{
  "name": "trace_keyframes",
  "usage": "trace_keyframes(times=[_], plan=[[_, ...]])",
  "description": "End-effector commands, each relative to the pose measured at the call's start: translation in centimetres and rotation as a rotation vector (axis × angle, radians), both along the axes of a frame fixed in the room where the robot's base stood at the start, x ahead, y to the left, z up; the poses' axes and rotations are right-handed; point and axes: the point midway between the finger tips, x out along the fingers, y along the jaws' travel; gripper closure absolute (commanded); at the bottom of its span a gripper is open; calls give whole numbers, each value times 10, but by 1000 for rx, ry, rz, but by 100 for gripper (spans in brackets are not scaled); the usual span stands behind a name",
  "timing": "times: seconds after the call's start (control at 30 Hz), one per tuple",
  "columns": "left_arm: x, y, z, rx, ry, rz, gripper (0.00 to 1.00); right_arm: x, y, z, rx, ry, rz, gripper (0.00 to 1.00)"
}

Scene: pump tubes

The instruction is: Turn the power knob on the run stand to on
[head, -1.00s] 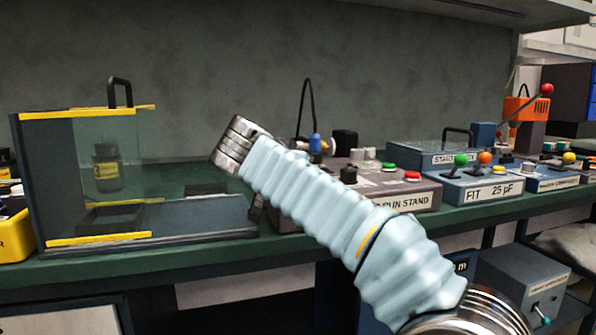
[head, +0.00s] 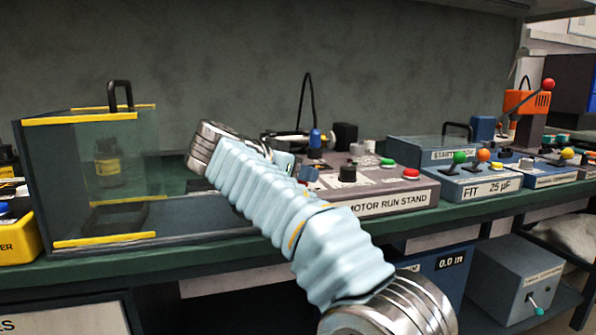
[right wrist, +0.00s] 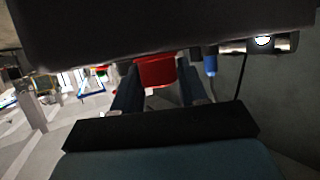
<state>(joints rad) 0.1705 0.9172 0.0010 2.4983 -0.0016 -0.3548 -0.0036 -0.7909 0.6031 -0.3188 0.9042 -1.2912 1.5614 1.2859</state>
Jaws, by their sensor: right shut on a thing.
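The motor run stand (head: 420,188) is a grey box on the green bench, with its name on the front face. On top show a black knob (head: 347,173), a green button (head: 388,162) and a red button (head: 410,174). My right arm crosses in front of its left part and hides it; no power label is readable. In the right wrist view my right gripper (right wrist: 157,80) has its two dark fingers on either side of a red round part (right wrist: 155,71), shut on it. I cannot tell for certain that this is the power knob. My left gripper is out of view.
A blue plug (head: 315,138) with a black cable stands close behind my right arm, and shows beside the red part in the wrist view (right wrist: 210,62). A clear-fronted case (head: 150,240) is at left. A blue-grey box with levers (head: 490,186) is at right.

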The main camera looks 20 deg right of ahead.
Motion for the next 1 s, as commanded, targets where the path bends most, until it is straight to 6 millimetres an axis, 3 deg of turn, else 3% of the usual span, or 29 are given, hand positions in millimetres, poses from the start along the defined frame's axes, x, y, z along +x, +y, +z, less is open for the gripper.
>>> trace_keyframes(times=[0.1,0.13,0.23,0.63,1.0], plan=[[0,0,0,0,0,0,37,0,0,-2,0,3,0,88],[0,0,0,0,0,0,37,0,0,-2,0,3,0,53],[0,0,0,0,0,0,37,0,0,-1,1,3,1,38],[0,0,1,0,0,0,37,-4,7,4,0,0,2,37],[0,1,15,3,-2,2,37,-49,72,37,0,1,4,37]])
